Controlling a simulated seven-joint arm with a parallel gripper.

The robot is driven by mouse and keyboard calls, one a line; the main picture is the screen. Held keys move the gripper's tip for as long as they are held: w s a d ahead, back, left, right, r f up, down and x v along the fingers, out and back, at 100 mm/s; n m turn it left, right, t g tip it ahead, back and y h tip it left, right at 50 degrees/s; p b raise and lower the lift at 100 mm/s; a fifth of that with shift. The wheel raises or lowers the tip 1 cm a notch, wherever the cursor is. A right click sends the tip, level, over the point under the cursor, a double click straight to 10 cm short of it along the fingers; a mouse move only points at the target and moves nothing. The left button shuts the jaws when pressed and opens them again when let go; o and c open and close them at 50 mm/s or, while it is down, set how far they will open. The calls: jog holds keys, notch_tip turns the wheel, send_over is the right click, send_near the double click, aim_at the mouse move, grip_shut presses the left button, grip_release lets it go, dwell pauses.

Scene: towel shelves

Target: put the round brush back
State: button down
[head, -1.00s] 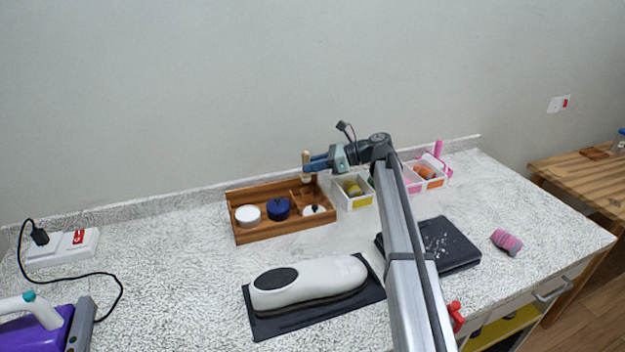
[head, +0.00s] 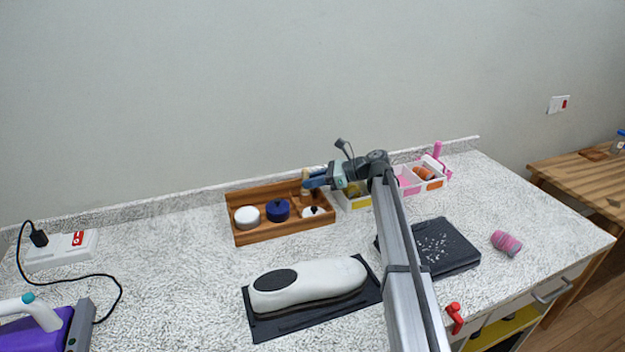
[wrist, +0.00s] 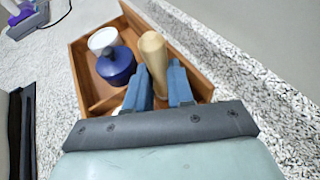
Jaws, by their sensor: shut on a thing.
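The round brush (wrist: 154,55) shows as an upright tan wooden handle in the wrist view, between the two blue fingers. My gripper (head: 308,182) is shut on it, low over the right part of the wooden tray (head: 241,235). In the head view the brush handle (head: 305,175) stands just beyond the fingertips. Its lower end is hidden by the fingers, so I cannot tell whether it touches the tray floor. The tray also holds a white round tin (head: 247,216), a dark blue lidded pot (head: 278,209) and a white piece with a dark knob (head: 313,211).
White bins (head: 433,184) with coloured contents stand right of the tray. A black folded cloth (head: 448,245) with white specks and a pink striped roll (head: 505,243) lie to the right. Counter between tray and shoe is clear.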

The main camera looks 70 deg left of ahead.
jog(key=shift+f, duration=0.3)
jog(key=c, duration=1.3)
grip_release()
jog(key=shift+o, duration=0.2)
jog(key=shift+r, duration=0.15)
jog(key=shift+r, duration=0.3)
jog(key=v, duration=1.2)
jog(key=shift+r, duration=0.2)
